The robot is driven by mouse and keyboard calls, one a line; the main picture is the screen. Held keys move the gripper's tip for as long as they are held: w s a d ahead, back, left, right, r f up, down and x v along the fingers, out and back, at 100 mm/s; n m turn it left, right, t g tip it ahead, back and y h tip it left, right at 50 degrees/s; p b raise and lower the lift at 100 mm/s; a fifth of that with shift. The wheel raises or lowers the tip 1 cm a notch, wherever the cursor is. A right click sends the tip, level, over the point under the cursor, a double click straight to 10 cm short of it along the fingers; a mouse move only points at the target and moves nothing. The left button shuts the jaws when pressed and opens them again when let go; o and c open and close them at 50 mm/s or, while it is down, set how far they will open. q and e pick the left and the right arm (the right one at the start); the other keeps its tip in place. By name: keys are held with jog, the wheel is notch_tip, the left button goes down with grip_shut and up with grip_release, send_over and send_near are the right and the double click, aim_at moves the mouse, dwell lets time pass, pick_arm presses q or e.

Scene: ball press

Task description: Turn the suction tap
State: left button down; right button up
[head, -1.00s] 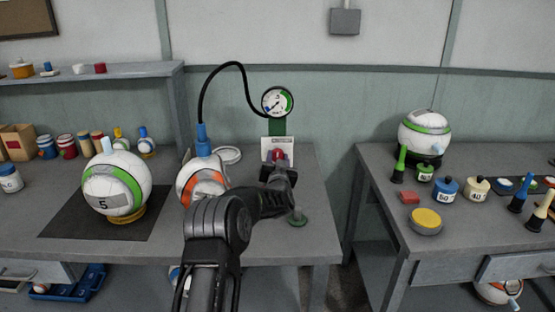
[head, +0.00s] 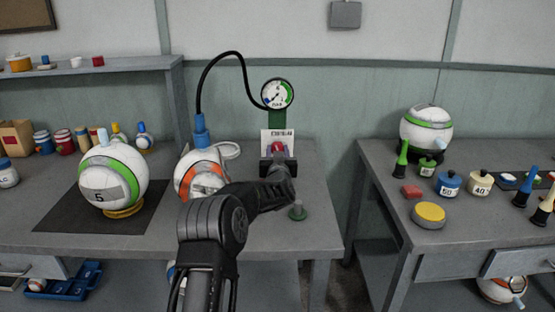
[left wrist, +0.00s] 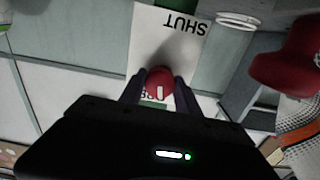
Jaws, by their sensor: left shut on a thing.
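The suction tap's red knob (head: 278,147) sits at the front of a white label plate (head: 277,134) below the pressure gauge (head: 277,94). My left gripper (head: 278,160) reaches it from the front, and the arm hides part of the tap's base. In the left wrist view the red knob (left wrist: 160,80) lies between the two dark fingers, which are shut on it. A pale mark shows on the knob. The plate (left wrist: 180,45) reads SHUT upside down at the top; lettering below the knob is mostly covered. My right gripper is not in view.
A white and orange ball (head: 190,185) with a blue hose fitting (head: 201,136) stands just left of my arm. Ball 5 (head: 103,197) stands on a dark mat. A gap separates the right bench (head: 390,175).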

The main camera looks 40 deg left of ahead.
pick_arm(q)
jog(key=shift+n+b, duration=6.4)
jog(key=shift+n, duration=1.3)
jog(key=c, duration=0.9)
grip_release()
jog(key=shift+d, duration=0.1)
